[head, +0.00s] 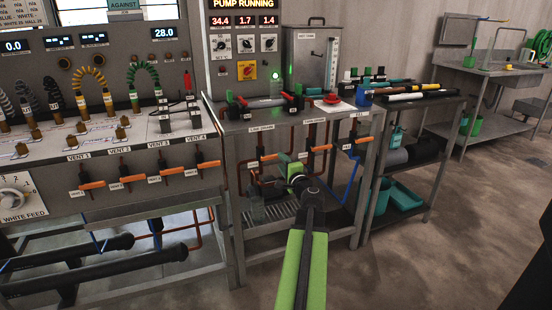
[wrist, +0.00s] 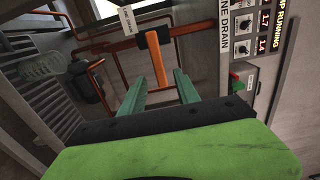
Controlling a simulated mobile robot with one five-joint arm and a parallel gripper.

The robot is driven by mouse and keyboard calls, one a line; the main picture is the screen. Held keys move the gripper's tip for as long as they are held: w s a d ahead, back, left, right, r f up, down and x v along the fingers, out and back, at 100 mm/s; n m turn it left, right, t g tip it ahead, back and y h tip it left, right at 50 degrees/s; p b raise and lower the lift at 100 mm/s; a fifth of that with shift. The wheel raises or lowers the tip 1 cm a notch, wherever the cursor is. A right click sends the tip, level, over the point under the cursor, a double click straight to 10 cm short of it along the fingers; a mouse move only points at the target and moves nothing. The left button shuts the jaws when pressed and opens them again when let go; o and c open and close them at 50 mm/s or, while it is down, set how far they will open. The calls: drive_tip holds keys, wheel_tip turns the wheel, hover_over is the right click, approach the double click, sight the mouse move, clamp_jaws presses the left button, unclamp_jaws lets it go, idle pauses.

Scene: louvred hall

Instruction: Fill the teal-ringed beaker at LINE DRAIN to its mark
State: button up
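My gripper (head: 294,174) is under the middle bench, in front of the LINE DRAIN pipework. In the wrist view its two green fingers (wrist: 160,76) are apart, with nothing held. An orange lever (wrist: 157,62) on a copper pipe shows between and beyond the fingertips; I cannot tell how near it is. The LINE DRAIN label (head: 262,128) is on the bench edge, with an orange lever (head: 269,157) below it. A dim, clear vessel (head: 257,209), possibly the beaker, stands below on the slatted shelf. Its teal ring and liquid level cannot be made out.
A row of vent valves (head: 130,179) is on the left panel. The slatted shelf (head: 283,214) lies below. Open floor (head: 400,265) is at right.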

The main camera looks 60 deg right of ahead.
sight(277, 157)
drive_tip(key=shift+x, duration=2.75)
clamp_jaws()
